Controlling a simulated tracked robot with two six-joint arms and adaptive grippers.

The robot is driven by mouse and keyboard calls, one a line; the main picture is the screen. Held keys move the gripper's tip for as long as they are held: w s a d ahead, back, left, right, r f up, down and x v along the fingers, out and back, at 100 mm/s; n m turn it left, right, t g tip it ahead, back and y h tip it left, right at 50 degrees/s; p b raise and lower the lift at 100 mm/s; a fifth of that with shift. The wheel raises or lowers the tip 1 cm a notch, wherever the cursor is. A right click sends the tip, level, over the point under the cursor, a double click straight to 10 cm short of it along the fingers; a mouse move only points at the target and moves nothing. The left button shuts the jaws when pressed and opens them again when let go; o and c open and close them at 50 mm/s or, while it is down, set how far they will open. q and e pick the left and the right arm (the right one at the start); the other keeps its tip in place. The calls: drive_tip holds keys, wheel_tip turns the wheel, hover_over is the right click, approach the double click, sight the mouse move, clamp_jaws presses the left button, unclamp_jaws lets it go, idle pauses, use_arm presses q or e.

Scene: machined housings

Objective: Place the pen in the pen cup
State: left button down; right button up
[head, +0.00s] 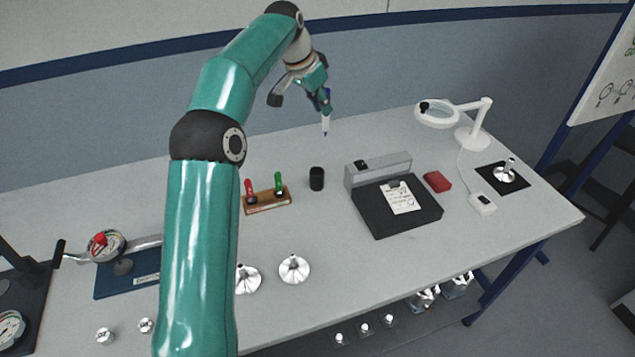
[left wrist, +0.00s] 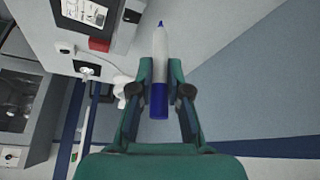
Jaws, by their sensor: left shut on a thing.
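My left gripper (head: 325,96) is shut on a white pen with blue ends (head: 326,124). It holds the pen upright, tip down, in the air over the back part of the table. In the left wrist view the pen (left wrist: 160,65) sits between the two fingers of the gripper (left wrist: 160,85), its blue tip pointing away from the palm. The pen cup (head: 317,179), a small black cylinder, stands on the table below the pen and a little to its left in the head view. The cup's inside looks dark. My right gripper does not show.
A wooden rack (head: 266,202) with red and green tools stands left of the cup. A black and grey device (head: 395,205) with a paper is on its right, then a red block (head: 437,181) and a magnifier lamp (head: 472,135). Silver parts (head: 294,269) lie in front.

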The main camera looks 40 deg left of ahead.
use_arm(q)
drive_tip(key=a+r, duration=0.1)
drive_tip(key=a, duration=0.1)
drive_tip(key=b, duration=0.3)
hover_over(317, 179)
drive_tip(key=a, duration=0.1)
wheel_tip(317, 179, down, 5)
drive_tip(key=f, duration=1.4)
drive_tip(key=shift+a+f, duration=0.2)
drive_tip(key=shift+f, duration=0.1)
drive_tip(key=c, duration=1.1)
unclamp_jaws()
drive_tip(key=shift+c, duration=0.2)
